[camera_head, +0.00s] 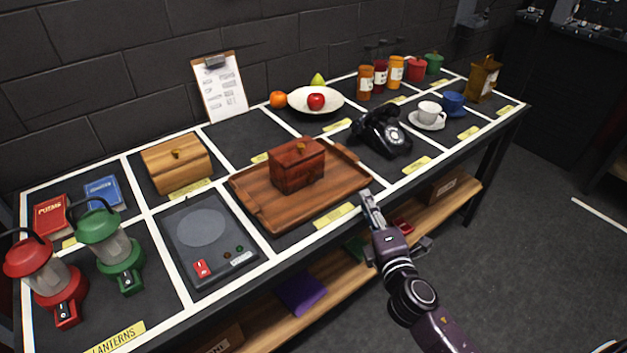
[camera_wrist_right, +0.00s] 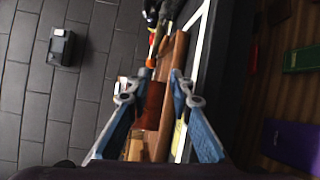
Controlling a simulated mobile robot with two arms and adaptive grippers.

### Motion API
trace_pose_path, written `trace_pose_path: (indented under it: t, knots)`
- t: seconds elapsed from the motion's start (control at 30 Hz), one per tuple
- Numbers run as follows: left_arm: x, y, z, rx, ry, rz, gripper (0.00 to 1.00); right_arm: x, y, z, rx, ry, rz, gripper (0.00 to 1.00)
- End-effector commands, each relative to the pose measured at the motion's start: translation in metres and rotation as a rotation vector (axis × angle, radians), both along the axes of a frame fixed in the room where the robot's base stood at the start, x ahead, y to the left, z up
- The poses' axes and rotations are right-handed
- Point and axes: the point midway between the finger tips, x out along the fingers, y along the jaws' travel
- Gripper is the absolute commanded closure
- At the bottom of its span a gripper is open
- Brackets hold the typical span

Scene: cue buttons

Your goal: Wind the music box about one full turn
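A reddish-brown wooden box (camera_head: 298,166) with a small gold knob on top sits on a wooden tray (camera_head: 262,214) in the middle of the table; it may be the music box, but I cannot tell for sure. A golden-brown box (camera_head: 484,80) with a pale label and a small top piece stands at the far right end. My right gripper (camera_head: 371,204) is at the table's front edge, right of the tray and apart from the box. In the right wrist view its fingers (camera_wrist_right: 158,88) are spread, with the reddish box (camera_wrist_right: 151,106) seen beyond, between them. My left gripper is not in view.
A black telephone (camera_head: 381,134), white cup (camera_head: 428,113) and blue cup (camera_head: 453,102) stand to the right. A scale (camera_head: 208,236), bread box (camera_head: 176,164) and lanterns (camera_head: 108,239) stand to the left. A purple item (camera_head: 302,294) lies on the lower shelf.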

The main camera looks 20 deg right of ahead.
Motion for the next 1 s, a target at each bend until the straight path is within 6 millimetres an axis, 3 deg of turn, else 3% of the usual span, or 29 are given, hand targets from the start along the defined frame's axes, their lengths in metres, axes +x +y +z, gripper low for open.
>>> trace_pose_path:
  t: [0.3, 0.53, 0.77, 1.0]
  knots:
    - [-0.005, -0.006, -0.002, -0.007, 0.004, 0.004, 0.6, 0.028, 0.035, 0.023, -0.436, -0.103, 0.232, 0.8]
    - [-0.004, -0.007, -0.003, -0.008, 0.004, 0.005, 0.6, 0.038, 0.063, 0.014, -0.784, -0.149, 0.422, 0.8]
    - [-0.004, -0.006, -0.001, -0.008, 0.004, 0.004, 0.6, 0.044, 0.072, 0.01, -0.867, -0.156, 0.47, 0.8]
    - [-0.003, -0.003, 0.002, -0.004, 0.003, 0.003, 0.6, 0.075, 0.083, 0.01, -0.862, -0.156, 0.467, 0.8]
